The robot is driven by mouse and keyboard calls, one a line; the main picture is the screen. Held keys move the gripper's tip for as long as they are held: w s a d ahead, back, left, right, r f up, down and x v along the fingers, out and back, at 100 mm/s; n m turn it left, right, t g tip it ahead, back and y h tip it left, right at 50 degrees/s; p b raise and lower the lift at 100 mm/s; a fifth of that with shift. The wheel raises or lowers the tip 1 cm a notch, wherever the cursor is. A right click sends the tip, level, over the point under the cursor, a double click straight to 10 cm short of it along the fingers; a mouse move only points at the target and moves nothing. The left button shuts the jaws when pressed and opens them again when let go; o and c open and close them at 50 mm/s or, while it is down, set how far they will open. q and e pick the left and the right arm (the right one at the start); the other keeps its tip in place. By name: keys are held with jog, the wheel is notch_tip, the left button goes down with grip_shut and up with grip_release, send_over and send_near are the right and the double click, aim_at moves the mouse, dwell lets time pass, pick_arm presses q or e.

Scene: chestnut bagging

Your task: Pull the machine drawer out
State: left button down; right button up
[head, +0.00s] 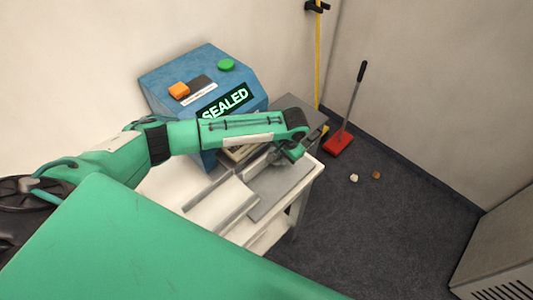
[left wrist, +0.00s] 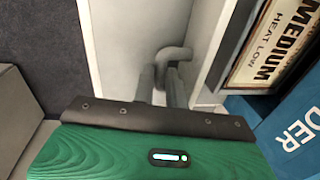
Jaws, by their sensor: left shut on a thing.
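The blue machine (head: 205,85) stands on a white table, with a lit SEALED sign (head: 225,102) on its front. My left gripper (head: 262,160) is low in front of it, its arm crossing the front from the left. In the left wrist view, my left gripper (left wrist: 165,88) is shut on a grey curved handle (left wrist: 174,53) against a pale panel (left wrist: 125,40), which looks like the drawer front. In the head view my arm and hand hide the handle and much of the drawer, so how far it is out is unclear. My right gripper is not in view.
A grey plate (head: 283,187) and a white tray-like piece with grey edges (head: 218,207) are in front of the machine. A red dustpan (head: 338,143) and two small round things (head: 376,175) lie on the dark floor. A grey cabinet (head: 500,260) stands at right.

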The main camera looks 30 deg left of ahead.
pick_arm(q)
jog(key=d, duration=0.1)
jog(key=s+d+p, duration=0.1)
jog(key=d, duration=0.2)
jog(key=shift+s+d+r, duration=0.15)
jog(key=shift+s+r, duration=0.1)
jog(key=s+d+p, duration=0.2)
jog(key=d, duration=0.4)
jog(key=shift+s+d+f, duration=0.15)
jog(key=shift+d+f, duration=0.1)
jog(key=shift+d, duration=0.15)
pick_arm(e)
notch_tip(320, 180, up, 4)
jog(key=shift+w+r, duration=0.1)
pick_arm(q)
jog(key=c, duration=1.4)
grip_release()
jog(key=shift+d, duration=0.1)
jog(key=shift+c, duration=0.2)
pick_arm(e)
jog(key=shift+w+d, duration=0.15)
pick_arm(q)
jog(key=shift+r, duration=0.15)
